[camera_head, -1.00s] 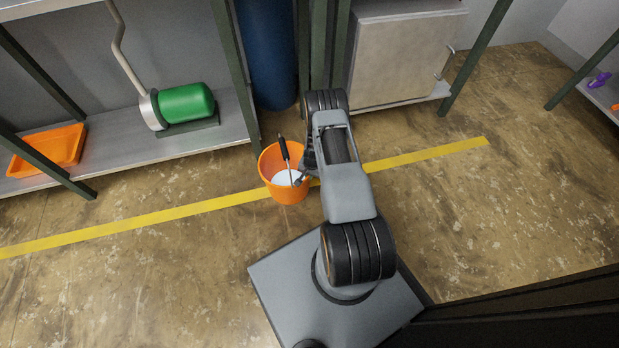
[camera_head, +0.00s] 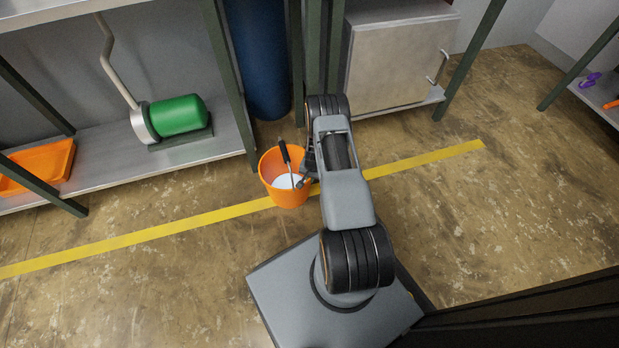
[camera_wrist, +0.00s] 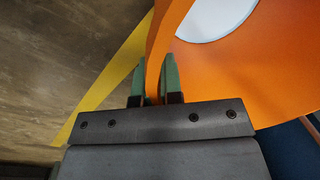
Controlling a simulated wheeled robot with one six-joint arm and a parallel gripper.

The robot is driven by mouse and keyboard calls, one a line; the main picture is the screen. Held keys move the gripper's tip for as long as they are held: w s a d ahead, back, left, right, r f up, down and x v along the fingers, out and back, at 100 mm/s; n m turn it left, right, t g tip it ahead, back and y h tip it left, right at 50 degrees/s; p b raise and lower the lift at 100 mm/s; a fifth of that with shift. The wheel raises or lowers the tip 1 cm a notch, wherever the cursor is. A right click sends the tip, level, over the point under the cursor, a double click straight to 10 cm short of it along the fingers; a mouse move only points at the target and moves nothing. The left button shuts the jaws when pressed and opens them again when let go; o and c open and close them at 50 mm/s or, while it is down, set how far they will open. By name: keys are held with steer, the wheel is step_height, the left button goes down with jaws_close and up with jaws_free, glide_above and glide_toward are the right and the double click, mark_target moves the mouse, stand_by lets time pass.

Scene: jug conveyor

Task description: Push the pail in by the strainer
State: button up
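The orange pail (camera_head: 284,197) stands on the floor at the yellow line, in front of the shelving. Pale white contents and a dark-handled tool (camera_head: 286,158) show inside it. My gripper (camera_head: 305,180) is at the pail's right side, largely hidden by my arm in the head view. In the wrist view, my gripper's green fingertips (camera_wrist: 155,75) are on either side of the orange pail wall (camera_wrist: 248,80) and look closed on it. A green cylinder with a grey end and bent pipe (camera_head: 178,116), possibly the strainer, lies on the low shelf at left.
A blue drum (camera_head: 258,60) stands behind the pail, beside a green shelf post (camera_head: 232,85). A grey cabinet (camera_head: 392,65) is at the back right. An orange tray (camera_head: 40,166) sits on the low shelf (camera_head: 105,168). The floor left and right is clear.

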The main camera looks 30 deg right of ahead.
steer(key=o, duration=0.5)
steer(key=r+p, duration=0.1)
steer(key=r, duration=0.3)
steer(key=r+p, duration=0.2)
steer(key=r, duration=0.3)
steer(key=s+r+p, duration=0.1)
steer(key=r+p, duration=0.1)
steer(key=r, duration=0.2)
steer(key=shift+d+r, duration=0.4)
steer(key=shift+r+p, duration=0.1)
steer(key=shift+p, duration=0.2)
